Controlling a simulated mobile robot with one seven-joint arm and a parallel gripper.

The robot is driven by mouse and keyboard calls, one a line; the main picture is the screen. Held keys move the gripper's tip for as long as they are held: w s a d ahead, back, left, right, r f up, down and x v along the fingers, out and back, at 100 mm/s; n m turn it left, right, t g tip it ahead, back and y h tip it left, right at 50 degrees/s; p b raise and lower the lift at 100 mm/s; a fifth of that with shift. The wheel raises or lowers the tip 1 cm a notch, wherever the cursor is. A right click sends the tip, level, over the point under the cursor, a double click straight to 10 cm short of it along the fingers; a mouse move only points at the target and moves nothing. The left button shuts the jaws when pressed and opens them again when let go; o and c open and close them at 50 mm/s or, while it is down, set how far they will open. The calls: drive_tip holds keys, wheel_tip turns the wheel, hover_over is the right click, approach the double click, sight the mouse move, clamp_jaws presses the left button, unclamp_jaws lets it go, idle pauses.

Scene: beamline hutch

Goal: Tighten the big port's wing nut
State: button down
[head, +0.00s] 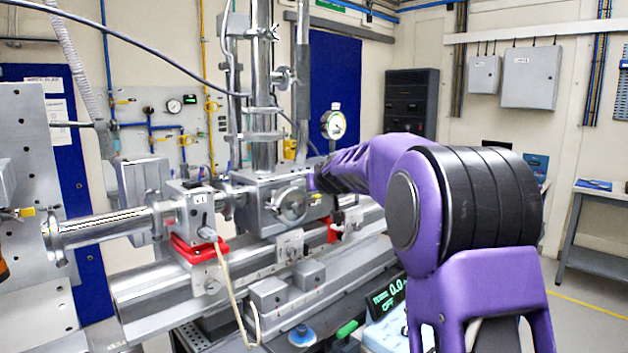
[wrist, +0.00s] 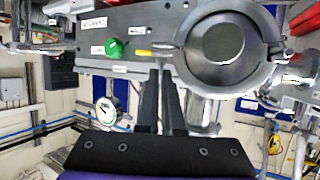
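The big port is a round grey metal cover (wrist: 218,40) on the front of a steel chamber. It also shows in the head view (head: 291,204). A small grey metal piece (wrist: 165,48), which looks like its wing nut, sits at the port's left edge in the wrist view. My gripper (wrist: 162,72) points at this piece, with its two black fingertips at or just short of it. A narrow gap shows between the fingers. I cannot tell whether they touch the nut. In the head view my purple arm hides the gripper.
A green knob (wrist: 114,47) and a yellow-tipped part (wrist: 143,52) are close to the fingers on the left. A beam pipe (head: 105,227) and a rail (head: 170,290) run alongside.

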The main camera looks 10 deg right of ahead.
drive_tip(key=shift+a+m+h+p, duration=0.1)
drive_tip(key=shift+m+h+p, duration=0.55)
drive_tip(key=shift+p, duration=0.35)
drive_tip(key=c, duration=1.3)
unclamp_jaws()
drive_tip(key=shift+f+b, duration=0.15)
drive_tip(key=shift+b, duration=0.3)
